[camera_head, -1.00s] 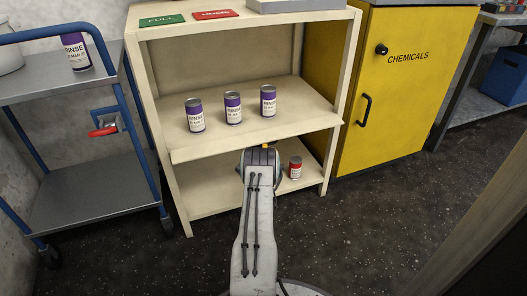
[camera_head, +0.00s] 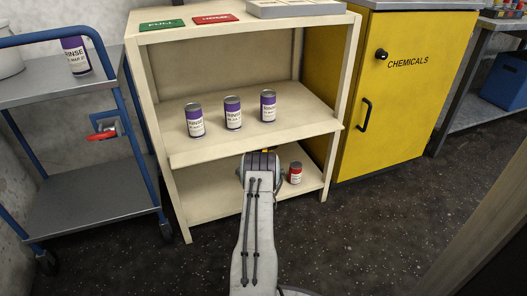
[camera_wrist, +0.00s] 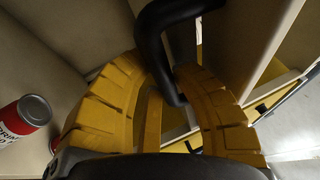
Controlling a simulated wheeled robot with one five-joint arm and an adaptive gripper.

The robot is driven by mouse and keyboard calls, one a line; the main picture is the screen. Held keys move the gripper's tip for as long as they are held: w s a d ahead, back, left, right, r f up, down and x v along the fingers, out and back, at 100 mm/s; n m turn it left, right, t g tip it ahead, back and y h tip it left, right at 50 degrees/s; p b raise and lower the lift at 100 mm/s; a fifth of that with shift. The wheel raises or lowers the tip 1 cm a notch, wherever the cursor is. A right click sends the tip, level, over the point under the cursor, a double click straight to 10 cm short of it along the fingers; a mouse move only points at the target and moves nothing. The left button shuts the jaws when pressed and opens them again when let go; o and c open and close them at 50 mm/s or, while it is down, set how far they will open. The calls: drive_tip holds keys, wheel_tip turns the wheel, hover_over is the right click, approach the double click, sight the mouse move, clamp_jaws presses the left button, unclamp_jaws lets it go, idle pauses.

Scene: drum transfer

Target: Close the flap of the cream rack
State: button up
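The cream rack (camera_head: 163,120) stands in the middle of the head view. Its flap (camera_head: 250,143) lies folded down, about level with the middle shelf, and sticks out at the front. My gripper (camera_head: 260,156) is at the flap's front edge, a little right of its middle; its fingertips are hidden there. In the wrist view, my gripper's yellow fingers (camera_wrist: 162,75) converge on both sides of a black bar handle (camera_wrist: 152,45). They appear shut on it, though part of the contact is hidden.
Several cans are on the rack: purple-white rinse cans (camera_head: 233,113) on the middle shelf, a red-white can (camera_head: 295,173) on the lower shelf right of my gripper. A blue-framed trolley (camera_head: 95,190) stands left, a yellow chemicals cabinet (camera_head: 400,110) right. Floor in front is clear.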

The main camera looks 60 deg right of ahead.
sight(263, 147)
clamp_jaws()
drive_tip(key=shift+r, duration=0.1)
drive_tip(key=shift+s+a+r+n+g+y+p, duration=0.25)
drive_tip(key=shift+y+p, duration=0.25)
drive_tip(key=shift+p, duration=0.5)
drive_tip(key=shift+s+a+r+n+g+y, duration=0.25)
drive_tip(key=shift+n+g+y, duration=0.2)
drive_tip(key=shift+y, duration=0.4)
drive_tip(key=shift+s+a+r+n+g+y, duration=0.25)
drive_tip(key=shift+g+y, duration=0.35)
drive_tip(key=shift+y, duration=0.3)
drive_tip(key=shift+s+a+r+n+g+y, duration=0.25)
drive_tip(key=shift+n+g+y, duration=0.25)
drive_tip(key=shift+y, duration=0.35)
drive_tip(key=shift+r, duration=0.1)
drive_tip(key=o, duration=0.6)
unclamp_jaws()
drive_tip(key=shift+s+d, duration=0.1)
